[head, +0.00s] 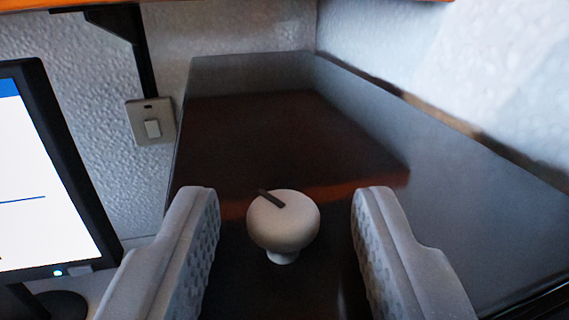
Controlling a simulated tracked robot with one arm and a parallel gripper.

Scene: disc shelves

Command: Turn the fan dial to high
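A round white dial (290,226) with a short dark pointer mark on its top stands in the lower middle of the head view. The mark points toward the upper left. A narrow white stem shows below the dial. My gripper (284,205) is open, with one pale, textured finger on each side of the dial. A gap shows between the dial and each finger, and neither appears to touch it. No fan and no setting labels can be made out.
A dark glossy surface (270,130) lies behind the dial, with a grey raised border (460,200) at right. A monitor (45,170) stands at left. A wall switch (151,121) is on the textured wall behind. A shelf bracket (140,50) hangs at upper left.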

